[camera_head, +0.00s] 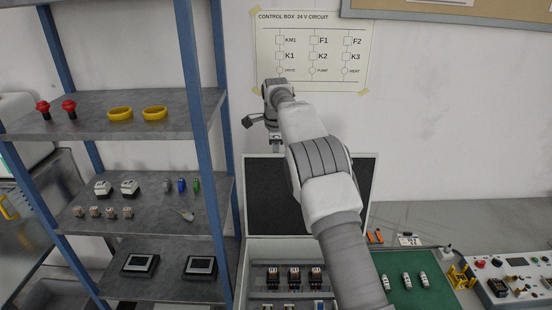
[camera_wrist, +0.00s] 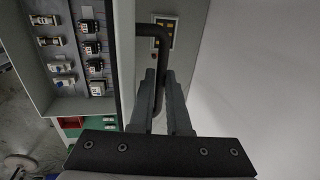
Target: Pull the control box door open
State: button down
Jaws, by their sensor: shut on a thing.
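The control box (camera_head: 243,280) stands in the lower middle of the head view. Its door (camera_head: 262,195) stands open, raised behind the box, with a dark inner face and pale rim. My gripper (camera_head: 276,145) is at the door's upper left edge. In the wrist view, my gripper (camera_wrist: 162,78) is shut on the black bent handle (camera_wrist: 150,30). The door's grey outer face (camera_wrist: 185,70) lies behind the handle. The box's open inside shows at the left of that view. My arm hides the right part of the door and box.
Relays (camera_head: 294,278) sit inside the box. A shelf rack (camera_head: 150,115) with small parts stands close on the left. A green mat (camera_head: 405,285) and a control panel (camera_head: 515,280) lie on the bench to the right. A circuit poster (camera_head: 312,50) hangs on the wall behind.

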jog(key=shift+w+d, duration=0.1)
jog(key=shift+w, duration=0.2)
jog(key=c, duration=0.9)
grip_release()
jog(key=shift+c, duration=0.2)
jog(key=shift+o, duration=0.3)
jog(key=shift+f, duration=0.15)
jog(key=shift+s, duration=0.1)
notch_tip(320, 180, up, 8)
jog(key=s, duration=0.1)
jog(key=shift+s, duration=0.2)
